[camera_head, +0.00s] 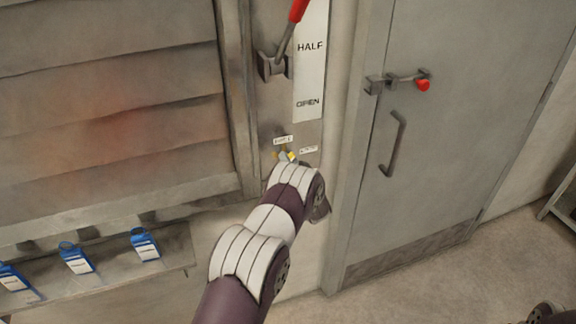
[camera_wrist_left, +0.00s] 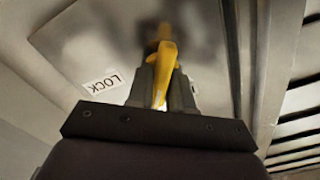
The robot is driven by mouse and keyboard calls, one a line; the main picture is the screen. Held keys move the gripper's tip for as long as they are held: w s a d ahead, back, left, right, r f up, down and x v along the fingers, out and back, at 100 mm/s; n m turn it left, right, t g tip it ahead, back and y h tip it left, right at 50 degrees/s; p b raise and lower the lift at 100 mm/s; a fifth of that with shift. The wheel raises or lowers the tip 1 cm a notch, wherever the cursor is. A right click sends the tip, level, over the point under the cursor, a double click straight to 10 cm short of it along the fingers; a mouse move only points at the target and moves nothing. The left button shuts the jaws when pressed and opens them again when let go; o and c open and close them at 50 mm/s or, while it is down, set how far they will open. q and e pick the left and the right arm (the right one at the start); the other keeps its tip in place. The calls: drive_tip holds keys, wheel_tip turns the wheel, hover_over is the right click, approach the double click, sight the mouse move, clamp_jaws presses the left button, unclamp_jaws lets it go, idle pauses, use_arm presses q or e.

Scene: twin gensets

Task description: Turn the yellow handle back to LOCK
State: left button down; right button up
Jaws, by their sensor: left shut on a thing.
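The yellow handle (camera_wrist_left: 165,67) stands out from a grey panel in the left wrist view. My left gripper (camera_wrist_left: 160,92) is shut on it, with one finger on each side. A LOCK label (camera_wrist_left: 102,82) is on the panel to the left of the handle. The labels are too small to read there. My right gripper is not clearly seen.
Above the handle is a red-tipped lever (camera_head: 298,10) beside a plate (camera_head: 309,60) marked HALF and OPEN. A grey door (camera_head: 450,150) with a red-knobbed latch (camera_head: 422,85) is at right. A shelf (camera_head: 110,280) with blue-tagged items is at lower left.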

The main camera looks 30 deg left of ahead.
use_arm(q)
drive_tip(key=m, duration=0.2)
drive_tip(key=shift+f+m+b, duration=0.1)
drive_tip(key=shift+m+b, duration=0.3)
drive_tip(key=m, duration=0.2)
drive_tip(key=shift+m, duration=0.4)
drive_tip(key=m, duration=0.5)
drive_tip(key=shift+w+d+f+b, duration=0.1)
drive_tip(key=shift+f+b, duration=0.05)
drive_tip(key=shift+b, duration=0.25)
drive_tip(key=shift+m, duration=0.4)
drive_tip(key=c, duration=1.1)
unclamp_jaws()
drive_tip(key=b+v, duration=0.2)
drive_tip(key=v, duration=1)
drive_tip(key=shift+s+d, duration=0.25)
drive_tip(key=shift+s, duration=0.05)
